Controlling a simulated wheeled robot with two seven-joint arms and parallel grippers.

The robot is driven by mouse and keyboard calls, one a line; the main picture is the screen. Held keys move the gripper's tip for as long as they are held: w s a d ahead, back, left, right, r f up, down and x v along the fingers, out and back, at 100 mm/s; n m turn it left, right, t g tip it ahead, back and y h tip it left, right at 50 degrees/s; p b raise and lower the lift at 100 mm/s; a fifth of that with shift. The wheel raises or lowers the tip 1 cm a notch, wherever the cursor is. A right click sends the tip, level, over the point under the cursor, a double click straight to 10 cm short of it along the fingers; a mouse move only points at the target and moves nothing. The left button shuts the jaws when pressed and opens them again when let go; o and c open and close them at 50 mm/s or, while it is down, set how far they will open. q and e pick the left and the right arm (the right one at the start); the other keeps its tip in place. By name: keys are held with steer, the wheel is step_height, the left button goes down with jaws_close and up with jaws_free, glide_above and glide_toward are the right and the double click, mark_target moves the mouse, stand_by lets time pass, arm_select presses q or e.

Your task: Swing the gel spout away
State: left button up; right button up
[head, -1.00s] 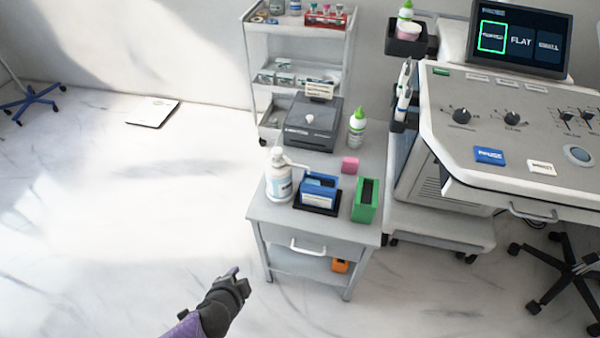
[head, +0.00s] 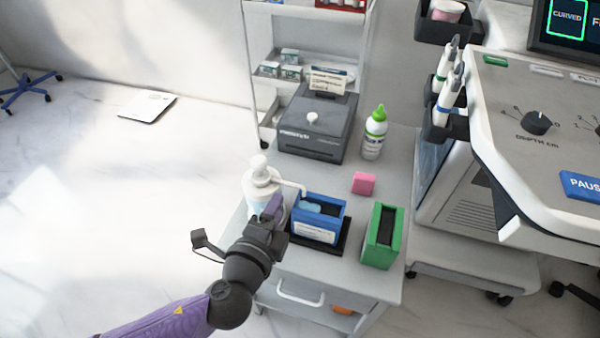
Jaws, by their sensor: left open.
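The blue box sits on a black base (head: 340,241) and has a light blue item (head: 311,205) inside. My left gripper (head: 272,212) is open, close in front of the bottle, and hides its lower part. I cannot tell whether it touches the bottle. My right gripper is not in view.
A green box (head: 383,236) stands right of the blue box. A pink block (head: 363,183), a green-capped bottle (head: 374,132) and a grey machine (head: 318,124) stand behind on the cart top (head: 336,272). The ultrasound console (head: 510,110) is at the right.

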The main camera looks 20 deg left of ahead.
mark_target(289, 185)
arm_select(q)
steer(key=w+f+b, duration=0.2)
steer(key=w+b, duration=0.1)
steer(key=w, duration=0.6)
steer(key=shift+w+d, duration=0.15)
steer(key=shift+w, duration=0.15)
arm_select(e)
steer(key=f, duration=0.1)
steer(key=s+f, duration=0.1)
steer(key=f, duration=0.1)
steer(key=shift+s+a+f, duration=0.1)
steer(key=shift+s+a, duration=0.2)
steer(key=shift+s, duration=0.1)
arm_select(q)
jaws_close()
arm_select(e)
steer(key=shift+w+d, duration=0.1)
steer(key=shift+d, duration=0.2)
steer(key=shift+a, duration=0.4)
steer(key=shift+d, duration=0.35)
